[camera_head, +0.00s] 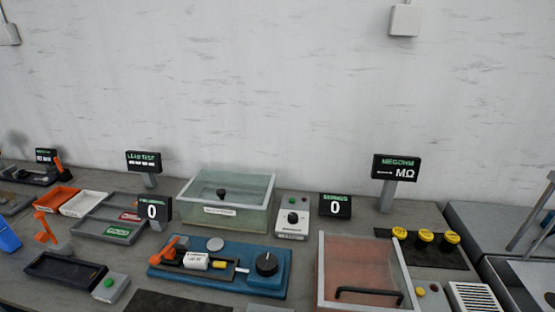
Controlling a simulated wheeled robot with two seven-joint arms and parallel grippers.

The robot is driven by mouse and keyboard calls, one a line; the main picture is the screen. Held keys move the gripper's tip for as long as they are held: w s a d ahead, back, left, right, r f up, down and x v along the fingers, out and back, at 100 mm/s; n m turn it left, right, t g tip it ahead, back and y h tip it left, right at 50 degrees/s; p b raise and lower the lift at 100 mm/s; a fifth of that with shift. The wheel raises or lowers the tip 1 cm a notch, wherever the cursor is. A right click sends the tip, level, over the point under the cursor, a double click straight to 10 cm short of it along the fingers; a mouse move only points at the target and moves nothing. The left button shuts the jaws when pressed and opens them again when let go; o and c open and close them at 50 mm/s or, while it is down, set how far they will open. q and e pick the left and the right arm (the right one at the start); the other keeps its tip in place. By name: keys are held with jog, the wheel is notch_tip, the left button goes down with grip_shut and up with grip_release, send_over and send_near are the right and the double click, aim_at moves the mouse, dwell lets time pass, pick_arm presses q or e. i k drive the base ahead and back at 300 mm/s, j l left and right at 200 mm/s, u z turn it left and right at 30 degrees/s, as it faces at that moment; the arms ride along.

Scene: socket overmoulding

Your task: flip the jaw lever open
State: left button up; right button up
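A blue fixture (225,280) lies on the bench at the lower middle. An orange lever (169,249) stands tilted at its left end; it looks like the jaw lever, but I cannot tell whether it is open or shut. A white block (196,261) sits beside the lever, and a black round knob (267,263) is at the fixture's right. Neither of my grippers is in view.
A clear glass-walled tank (228,202) stands behind the fixture. A clear-lidded box with a black handle (369,293) is to its right. A small box with a green button (109,288) and a dark tray (66,270) are to its left. Small displays stand along the back.

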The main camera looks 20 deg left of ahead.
aim_at(169, 252)
jog(key=u, duration=1.65)
